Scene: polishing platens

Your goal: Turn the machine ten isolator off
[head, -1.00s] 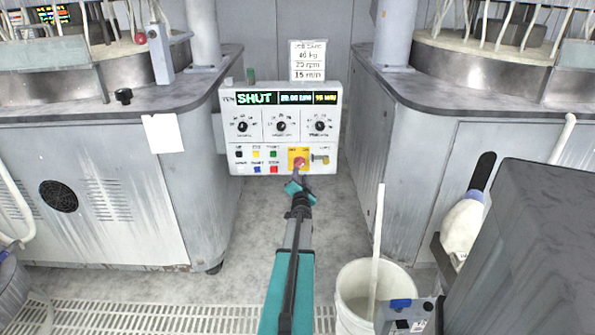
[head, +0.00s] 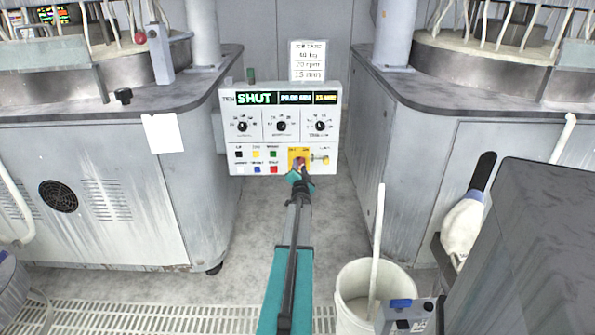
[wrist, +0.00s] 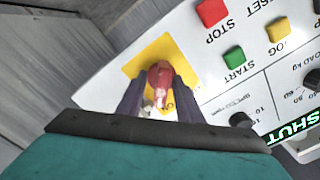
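The machine ten control panel (head: 282,128) stands between two platen machines, its display reading "TEN" and "SHUT". Its isolator is a red handle (wrist: 160,78) on a yellow plate (wrist: 146,62) at the panel's lower right. In the head view my gripper (head: 300,170) reaches up to the yellow plate (head: 292,153) and partly covers the isolator. In the wrist view my gripper's two dark fingers (wrist: 158,92) stand one on each side of the red handle, very near or touching it. I cannot tell whether they press on it. The handle's markings are mostly hidden.
A red STOP button (wrist: 211,11) and a green START button (wrist: 233,57) lie close to the isolator. A white bucket (head: 370,272) with a stick stands on the floor right of my arm.

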